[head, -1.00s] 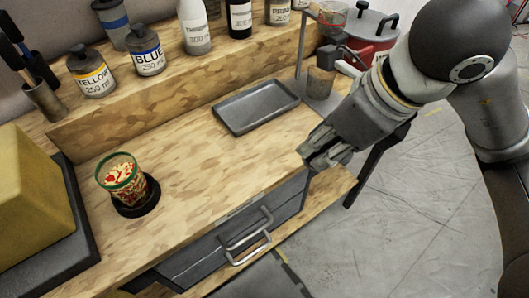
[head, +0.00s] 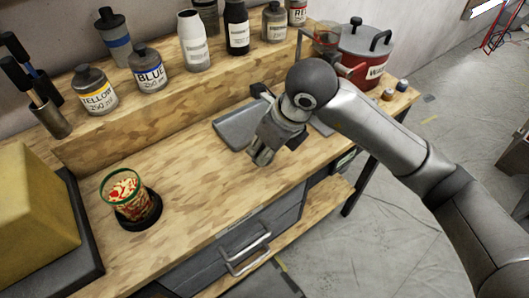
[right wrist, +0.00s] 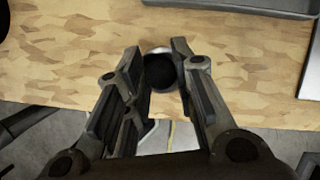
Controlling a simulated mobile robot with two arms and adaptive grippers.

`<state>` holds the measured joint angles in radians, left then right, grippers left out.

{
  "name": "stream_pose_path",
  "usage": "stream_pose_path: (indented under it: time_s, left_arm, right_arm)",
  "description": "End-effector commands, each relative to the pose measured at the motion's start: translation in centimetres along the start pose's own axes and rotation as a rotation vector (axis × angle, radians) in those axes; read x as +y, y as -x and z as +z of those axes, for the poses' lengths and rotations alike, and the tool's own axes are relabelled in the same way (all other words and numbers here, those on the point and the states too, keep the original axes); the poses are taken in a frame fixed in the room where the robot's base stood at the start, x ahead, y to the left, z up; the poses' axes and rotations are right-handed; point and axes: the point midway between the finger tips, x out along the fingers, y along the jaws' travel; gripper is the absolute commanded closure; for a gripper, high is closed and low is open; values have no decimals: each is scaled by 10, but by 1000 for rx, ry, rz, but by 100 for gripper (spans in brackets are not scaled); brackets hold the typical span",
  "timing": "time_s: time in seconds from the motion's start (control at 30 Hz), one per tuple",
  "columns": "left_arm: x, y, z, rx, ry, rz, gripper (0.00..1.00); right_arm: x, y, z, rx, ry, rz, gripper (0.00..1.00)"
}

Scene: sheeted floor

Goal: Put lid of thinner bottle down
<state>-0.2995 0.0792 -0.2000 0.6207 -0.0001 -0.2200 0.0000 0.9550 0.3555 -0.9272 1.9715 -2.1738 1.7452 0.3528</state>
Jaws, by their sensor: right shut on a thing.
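The thinner bottle (head: 194,45) is white and stands on the raised shelf at the back, with no dark cap on its pale neck. My right gripper (head: 262,156) hangs over the workbench in front of the grey tray. In the right wrist view my right gripper (right wrist: 162,50) is shut on a small dark round lid (right wrist: 160,73) held between its fingers. The lid is not clearly visible in the head view. My left gripper is not in view.
The grey tray (head: 232,128) is partly hidden behind my gripper. Bare wood lies between glass and tray.

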Motion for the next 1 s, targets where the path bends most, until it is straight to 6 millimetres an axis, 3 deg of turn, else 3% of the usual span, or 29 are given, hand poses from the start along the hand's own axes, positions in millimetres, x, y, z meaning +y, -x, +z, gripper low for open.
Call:
stream_pose_path:
  time_s: [0.23,0.63,0.67,0.8,1.0]
  left_arm:
    - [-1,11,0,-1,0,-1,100]
    - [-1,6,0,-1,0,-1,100]
    - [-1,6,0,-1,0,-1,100]
    - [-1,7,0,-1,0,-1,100]
    - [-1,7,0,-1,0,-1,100]
  right_arm:
    - [1,-24,-12,2,-1,3,87]
    - [0,-30,-14,1,0,1,87]
    - [0,-30,-14,1,0,1,74]
    - [0,-29,-13,1,0,1,56]
    - [0,-29,-13,1,-1,1,54]
